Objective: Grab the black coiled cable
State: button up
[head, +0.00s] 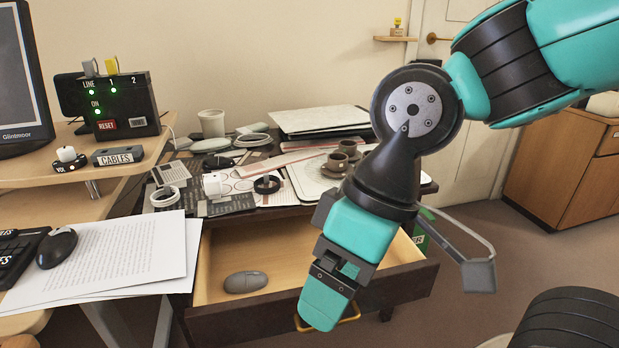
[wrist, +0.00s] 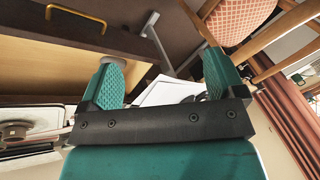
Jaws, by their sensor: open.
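A black ring-shaped coil (head: 268,184), which looks like the black coiled cable, lies on the cluttered desk top behind the open drawer in the head view. I cannot make out its strands. My gripper (head: 330,288) hangs in front of the open drawer, right of the coil and nearer to the camera, apart from it. In the wrist view my gripper (wrist: 163,75) has its two teal fingers wide apart with nothing held between them. The coil is not seen in the wrist view.
The open drawer (head: 220,320) holds a grey mouse (head: 245,282). A white tape-like ring (head: 165,197), a white cup (head: 211,123) and brown cups on a tray (head: 300,182) crowd the desk. Papers (head: 110,250) lie at left. A chair (wrist: 235,20) shows in the wrist view.

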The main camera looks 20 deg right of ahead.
aim_at(266, 178)
jog(key=z, duration=0.05)
jog(key=k, duration=0.6)
jog(key=u, duration=0.4)
jog(key=i, duration=1.65)
jog(key=z, duration=0.7)
